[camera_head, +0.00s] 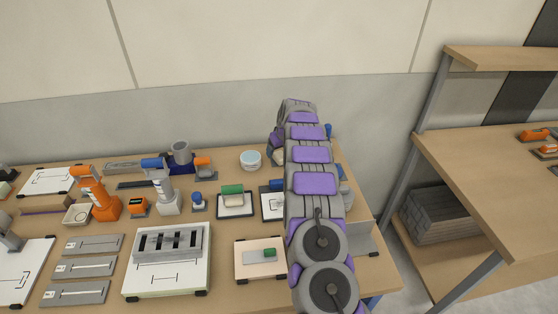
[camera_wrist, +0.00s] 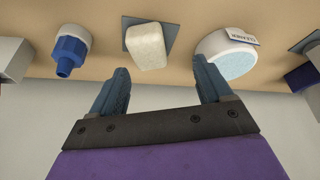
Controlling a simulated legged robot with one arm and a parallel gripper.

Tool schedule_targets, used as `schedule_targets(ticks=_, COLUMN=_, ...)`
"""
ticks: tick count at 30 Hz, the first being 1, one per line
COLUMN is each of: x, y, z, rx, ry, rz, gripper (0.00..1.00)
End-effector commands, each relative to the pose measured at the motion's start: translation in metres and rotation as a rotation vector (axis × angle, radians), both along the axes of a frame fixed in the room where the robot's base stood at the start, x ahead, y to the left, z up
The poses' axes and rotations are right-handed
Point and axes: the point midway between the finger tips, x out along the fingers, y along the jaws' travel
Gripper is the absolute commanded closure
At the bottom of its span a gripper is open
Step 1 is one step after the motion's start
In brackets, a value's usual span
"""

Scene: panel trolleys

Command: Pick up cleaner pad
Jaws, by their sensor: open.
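The cleaner pad appears to be the round white tub with a pale blue top (camera_head: 250,158), near the table's back edge. It also shows in the wrist view (camera_wrist: 226,55), with a label that seems to read CLEANER. My gripper (camera_wrist: 160,70) is open and empty, its two dark blue fingers apart. The tub lies beyond the right fingertip, not between the fingers. A cream block (camera_wrist: 147,46) on a grey square lies beyond the gap between the fingertips. In the head view my arm hides the gripper's fingers and part of that area.
A white-and-blue capped bottle (camera_wrist: 70,50) lies left of the cream block in the wrist view. A wooden shelf unit (camera_head: 470,165) stands at the right.

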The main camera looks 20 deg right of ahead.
Motion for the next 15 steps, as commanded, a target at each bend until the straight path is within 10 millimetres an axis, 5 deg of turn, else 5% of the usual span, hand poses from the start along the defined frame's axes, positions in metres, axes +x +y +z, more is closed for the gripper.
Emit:
schedule_targets(ticks=8, x=0.01, y=-0.014, z=-0.038, rx=0.011, ry=0.004, rz=-0.003, gripper=0.21)
schedule_targets(ticks=15, x=0.012, y=-0.008, z=-0.039, rx=0.007, ry=0.004, rz=-0.002, gripper=0.21)
